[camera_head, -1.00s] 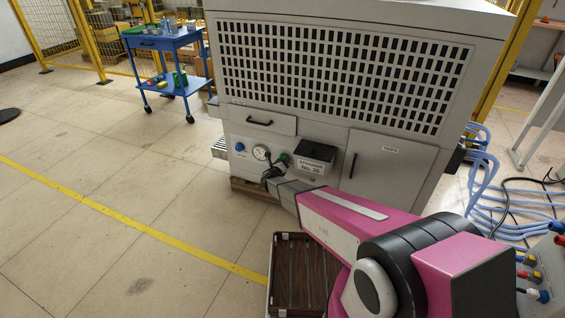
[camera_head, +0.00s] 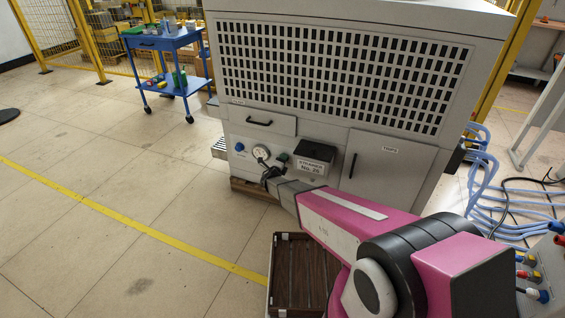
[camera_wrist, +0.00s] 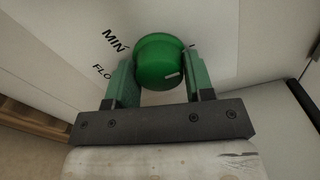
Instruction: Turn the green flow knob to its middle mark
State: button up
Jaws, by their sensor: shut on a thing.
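The green flow knob (camera_wrist: 155,52) sits on the pale panel in the wrist view. A short white pointer line shows on its lower right side. The label "MIN" is at its upper left, with a partly hidden label starting "FLO" below that. A small dark mark shows on the panel right of the knob. My gripper (camera_wrist: 160,68) is shut on the knob, one green finger on each side. The middle mark cannot be made out.
A dark box with a label (camera_head: 315,158) projects just right of my gripper. A drawer (camera_head: 270,124) is above and a door (camera_head: 388,165) is to the right. A brown-lined tray (camera_head: 278,305) is below my arm.

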dwell(0.4)
jog(key=o, duration=0.9)
jog(key=v, duration=1.1)
